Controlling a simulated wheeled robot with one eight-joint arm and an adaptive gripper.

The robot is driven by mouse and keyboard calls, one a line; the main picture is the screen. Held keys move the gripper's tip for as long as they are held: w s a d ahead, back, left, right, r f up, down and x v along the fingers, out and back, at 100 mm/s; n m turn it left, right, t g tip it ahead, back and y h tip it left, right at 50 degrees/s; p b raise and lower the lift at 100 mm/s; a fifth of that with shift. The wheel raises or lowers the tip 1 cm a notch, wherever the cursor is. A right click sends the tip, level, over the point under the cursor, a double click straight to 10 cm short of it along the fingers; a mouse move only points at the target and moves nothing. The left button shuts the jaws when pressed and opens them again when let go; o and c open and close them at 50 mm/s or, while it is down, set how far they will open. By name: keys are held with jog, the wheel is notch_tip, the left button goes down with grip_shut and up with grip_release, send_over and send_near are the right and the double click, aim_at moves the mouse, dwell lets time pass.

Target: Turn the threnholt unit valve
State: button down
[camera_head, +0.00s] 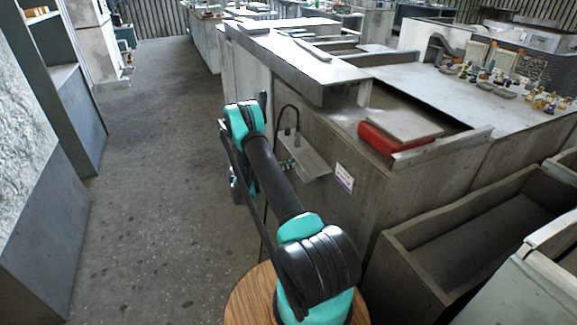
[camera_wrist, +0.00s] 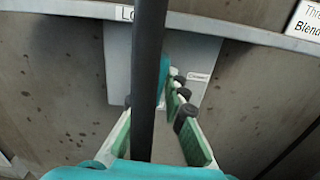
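A grey box-like unit (camera_head: 308,160) is fixed to the side of the concrete counter, with a black looped cable above it. A pale grey panel (camera_wrist: 205,62) fills the middle of the wrist view, with a small white label on it. I cannot make out the valve for certain. A black bar crosses in front and hides the left fingertip. I see nothing clearly held, and contact is unclear.
A white sign (camera_head: 344,177) is on the counter side, right of the box; a partly cropped sign (camera_wrist: 304,20) reads "Thre... Blend...". A red case (camera_head: 388,142) lies on the counter. An open bin (camera_head: 400,270) stands at right. The floor aisle (camera_head: 150,180) at left is clear.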

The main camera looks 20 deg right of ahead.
jog(key=shift+m, duration=0.3)
jog(key=m, duration=1.6)
jog(key=shift+s+f, duration=0.35)
jog(key=shift+f, duration=0.05)
jog(key=shift+m, duration=0.4)
jog(key=c, duration=1.6)
grip_release()
jog(key=shift+a, duration=0.1)
jog(key=a, duration=1.2)
jog(key=shift+s, duration=0.2)
